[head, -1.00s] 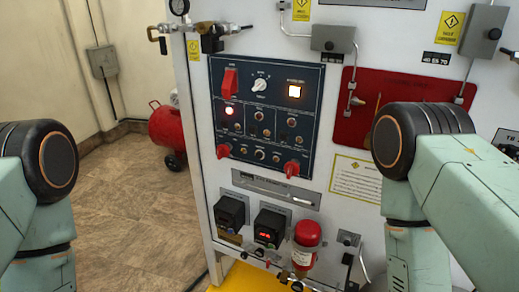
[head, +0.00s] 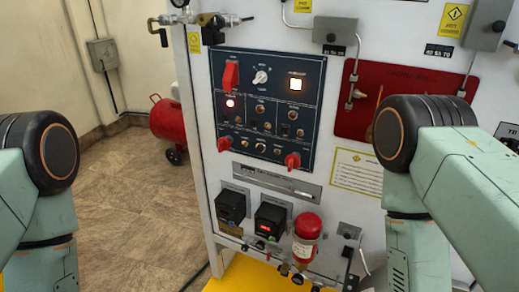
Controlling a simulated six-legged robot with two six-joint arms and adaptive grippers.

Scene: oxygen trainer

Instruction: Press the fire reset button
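A dark blue control panel (head: 276,135) is on the front of the white trainer cabinet. Small buttons and red knobs sit below. The labels are too small to read, so I cannot tell which control is the fire reset button. Both my arms show at the sides, apart from the panel. Neither gripper is in view.
A red fire bottle (head: 307,238) and two black boxes, one with a red display (head: 270,220), project from the cabinet's lower front. A red plate (head: 372,107) is right of the panel. A red tank (head: 165,119) stands on the floor at left. The tiled floor (head: 130,190) is clear.

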